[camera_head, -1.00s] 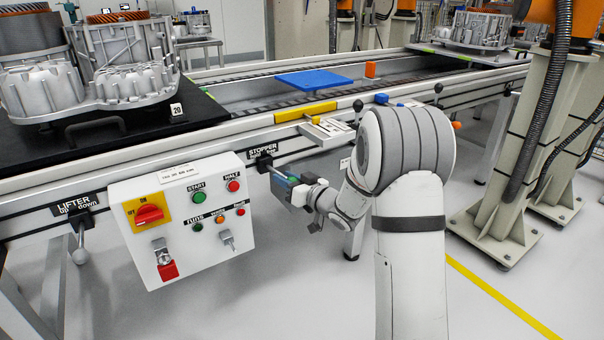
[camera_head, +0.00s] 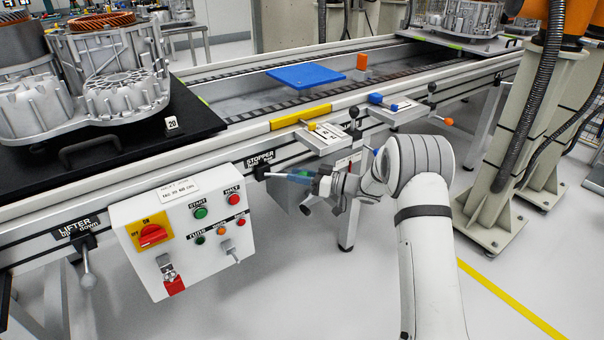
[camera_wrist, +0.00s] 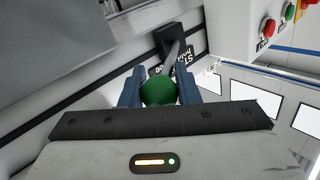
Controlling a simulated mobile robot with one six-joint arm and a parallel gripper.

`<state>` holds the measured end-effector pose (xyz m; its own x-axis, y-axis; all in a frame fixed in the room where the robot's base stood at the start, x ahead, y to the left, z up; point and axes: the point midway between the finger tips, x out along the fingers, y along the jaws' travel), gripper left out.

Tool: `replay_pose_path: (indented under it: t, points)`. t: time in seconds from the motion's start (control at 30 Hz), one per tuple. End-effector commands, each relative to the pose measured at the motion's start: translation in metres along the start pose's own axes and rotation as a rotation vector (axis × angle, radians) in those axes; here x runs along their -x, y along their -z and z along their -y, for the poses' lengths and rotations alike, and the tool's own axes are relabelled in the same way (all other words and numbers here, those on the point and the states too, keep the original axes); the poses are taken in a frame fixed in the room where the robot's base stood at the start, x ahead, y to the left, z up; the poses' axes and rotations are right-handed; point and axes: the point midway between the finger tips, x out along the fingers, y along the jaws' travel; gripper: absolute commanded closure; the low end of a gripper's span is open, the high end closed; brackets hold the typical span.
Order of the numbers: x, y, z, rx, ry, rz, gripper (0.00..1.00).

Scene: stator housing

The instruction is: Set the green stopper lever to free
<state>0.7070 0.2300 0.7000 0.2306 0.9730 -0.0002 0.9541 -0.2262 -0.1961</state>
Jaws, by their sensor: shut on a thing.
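The green stopper lever ends in a green ball knob (camera_wrist: 158,91), which sits between my gripper's blue fingers in the wrist view. Its metal rod runs from the knob to a dark pivot block beside the STOPPER label (camera_head: 260,159). In the head view the lever rod (camera_head: 277,174) points to the right, roughly level, and my gripper (camera_head: 302,178) is shut on its end. The knob is mostly hidden there by the fingers. The small position words under STOPPER are too blurred to read surely.
A white control box (camera_head: 182,232) with buttons and a red switch hangs left of the lever. A second lever (camera_head: 87,275) hangs at the LIFTER label. The conveyor rail (camera_head: 330,112) runs above. A leg stands close behind my wrist.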

Motion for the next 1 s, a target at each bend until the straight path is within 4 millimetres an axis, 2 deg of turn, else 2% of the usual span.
replay_pose_path:
  t: [0.5, 0.53, 0.77, 1.0]
  points:
    - [-0.0101, 0.0027, 0.0012, 0.004, 0.006, -0.003, 1.00]
    - [-0.0102, 0.0028, 0.0012, 0.005, 0.007, -0.003, 0.69]
    - [-0.0088, 0.0018, 0.0013, 0.003, 0.007, -0.001, 0.51]
    - [-0.0069, 0.0012, 0.0012, 0.002, 0.007, -0.001, 0.51]
